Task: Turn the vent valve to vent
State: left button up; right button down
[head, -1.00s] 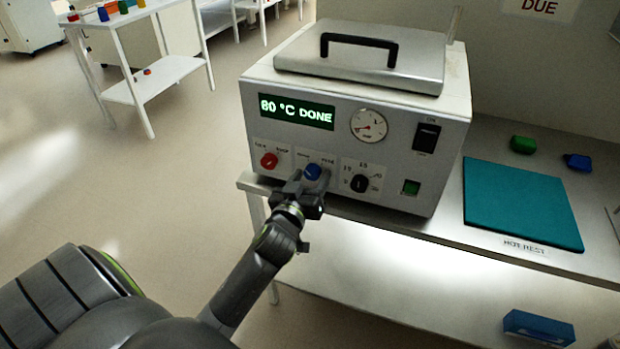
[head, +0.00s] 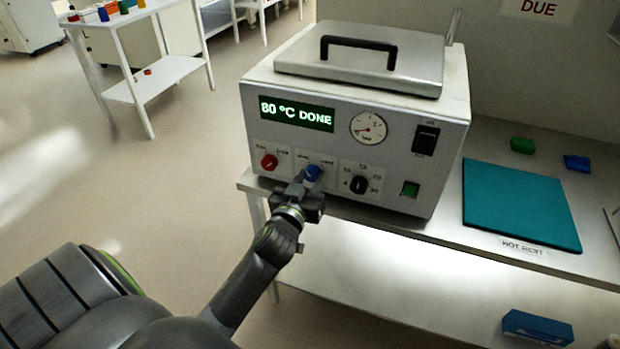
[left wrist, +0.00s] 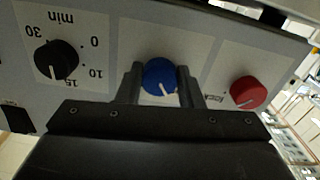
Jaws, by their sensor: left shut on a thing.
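The vent valve is a blue knob (head: 312,173) on the front panel of a grey-white box unit (head: 290,105), whose display reads "80 °C DONE". My left gripper (head: 308,186) is at the panel, shut on the blue knob. In the left wrist view the fingers (left wrist: 160,88) stand on both sides of the blue knob (left wrist: 159,76). A white pointer line on the knob points down and slightly right in that view. The label above the knob is hidden there and too blurred to read surely in the head view. My right gripper is not in view.
A red knob (head: 269,161) sits left of the blue one, and a black timer dial (head: 359,185) sits to its right. A gauge (head: 368,128) and a black switch (head: 426,139) are higher up. A teal mat (head: 520,205) lies on the bench at right.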

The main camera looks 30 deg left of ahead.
pick_arm(q)
jog(key=shift+r+m+p, duration=0.1)
jog(key=shift+m+p, duration=0.25)
jog(key=shift+m, duration=0.55)
jog(key=m+p, duration=0.1)
jog(key=m, duration=0.1)
jog(key=shift+a+m, duration=0.1)
jog(key=shift+m, duration=0.2)
jog(key=shift+m+p, duration=0.4)
jog(key=shift+m, duration=1)
jog(key=m+p, duration=0.1)
jog(key=m, duration=0.2)
jog(key=shift+a+m+p, duration=0.1)
jog(key=shift+m+p, duration=0.2)
jog(key=shift+p, duration=0.05)
jog(key=m+p, duration=0.1)
jog(key=m, duration=0.4)
jog(key=shift+p, duration=0.3)
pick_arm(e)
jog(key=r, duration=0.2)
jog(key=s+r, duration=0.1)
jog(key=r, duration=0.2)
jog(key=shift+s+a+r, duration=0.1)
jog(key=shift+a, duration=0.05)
pick_arm(q)
jog(key=shift+m, duration=0.3)
jog(key=o, duration=1)
jog(key=shift+c, duration=0.2)
jog(key=shift+s, duration=0.1)
